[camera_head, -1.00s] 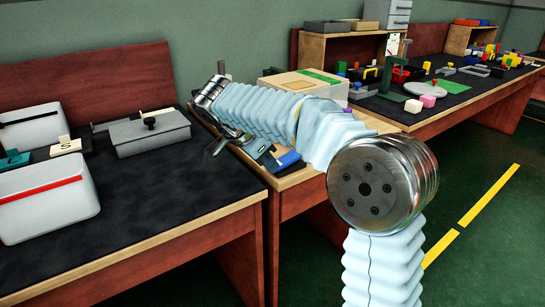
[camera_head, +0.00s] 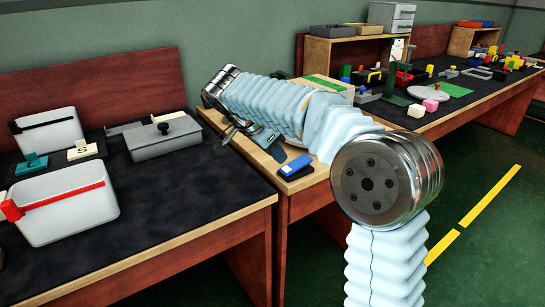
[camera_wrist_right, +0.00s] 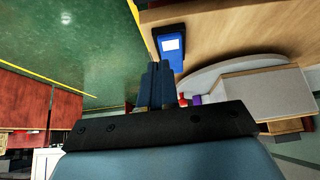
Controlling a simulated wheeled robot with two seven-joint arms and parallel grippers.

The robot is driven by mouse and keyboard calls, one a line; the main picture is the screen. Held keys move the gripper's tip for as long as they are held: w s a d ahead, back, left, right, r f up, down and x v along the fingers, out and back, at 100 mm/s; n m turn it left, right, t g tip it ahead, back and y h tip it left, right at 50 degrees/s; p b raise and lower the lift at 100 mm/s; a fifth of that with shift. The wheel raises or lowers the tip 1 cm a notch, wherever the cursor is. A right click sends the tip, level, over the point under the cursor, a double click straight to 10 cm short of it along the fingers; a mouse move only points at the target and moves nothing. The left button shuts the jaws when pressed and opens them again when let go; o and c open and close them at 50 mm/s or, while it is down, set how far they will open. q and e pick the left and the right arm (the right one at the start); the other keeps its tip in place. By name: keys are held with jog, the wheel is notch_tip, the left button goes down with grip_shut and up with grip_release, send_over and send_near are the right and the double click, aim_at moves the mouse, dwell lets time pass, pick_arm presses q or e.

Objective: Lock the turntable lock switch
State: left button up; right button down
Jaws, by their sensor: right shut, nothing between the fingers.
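On the near left table are a teal switch-like piece (camera_head: 31,164) and a pale plate with a small upright lever (camera_head: 82,150). My right gripper (camera_head: 236,128) is shut and empty over the middle wooden table, beyond the left table's right edge; the forearm partly hides it. In the right wrist view its dark fingers (camera_wrist_right: 157,85) are together. My left gripper is not in view.
A blue item (camera_head: 296,166) lies at the middle table's front edge and shows in the wrist view (camera_wrist_right: 172,45). The left table holds a grey box with a black knob (camera_head: 162,137) and a white box with a red bar (camera_head: 68,212). Its dark top is clear at the right.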

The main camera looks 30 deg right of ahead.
jog(key=a+r, duration=0.6)
jog(key=a, duration=0.2)
jog(key=shift+s+a, duration=0.25)
jog(key=shift+s, duration=0.1)
jog(key=shift+r, duration=0.1)
